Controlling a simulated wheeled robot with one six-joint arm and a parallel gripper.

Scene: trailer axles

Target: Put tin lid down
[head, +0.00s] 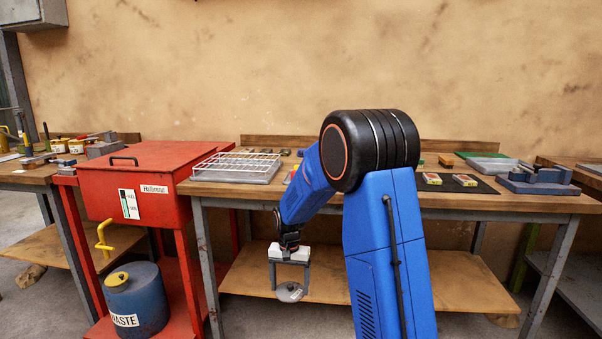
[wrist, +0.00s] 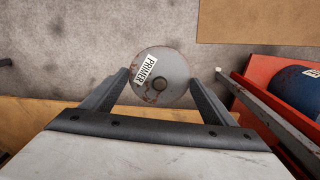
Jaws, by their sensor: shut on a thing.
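The lid (head: 290,293) hangs flat between the fingertips, in front of the lower shelf. The wrist view shows bare grey floor behind much of the lid.
The workbench (head: 460,200) carries a wire rack (head: 235,167) at left, plus a dark mat and a blue vice-like tool (head: 540,178) at right. Its wooden lower shelf (head: 440,283) looks bare. A red cabinet (head: 135,190) with a blue waste can (head: 136,298) stands at left.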

